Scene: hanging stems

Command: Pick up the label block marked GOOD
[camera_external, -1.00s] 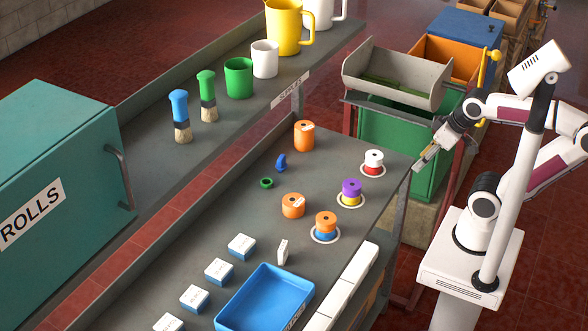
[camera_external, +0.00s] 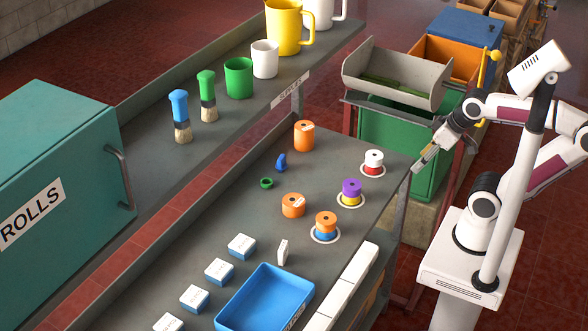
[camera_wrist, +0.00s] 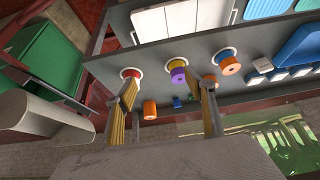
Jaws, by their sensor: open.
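Several white-and-blue label blocks stand in a row on the table, left of the blue tray: the farthest block (camera_external: 241,247), a second (camera_external: 219,272), a third (camera_external: 194,299) and one cut by the bottom edge (camera_external: 168,323). A thin white block (camera_external: 283,252) stands upright near the tray's far corner. Their lettering is too small to read, so I cannot tell which says GOOD. My gripper (camera_external: 425,158) is at the table's far right corner, well away from the blocks. In the wrist view my gripper (camera_wrist: 166,84) is open and empty, its yellowish fingers apart.
A blue tray (camera_external: 266,300) stands at the near table end. Stacked coloured spools (camera_external: 351,192) sit on white rings along the right edge. Loose orange spools (camera_external: 293,205) stand mid-table. A raised shelf (camera_external: 222,113) with mugs and brushes runs behind. A teal cabinet (camera_external: 60,190) is at left.

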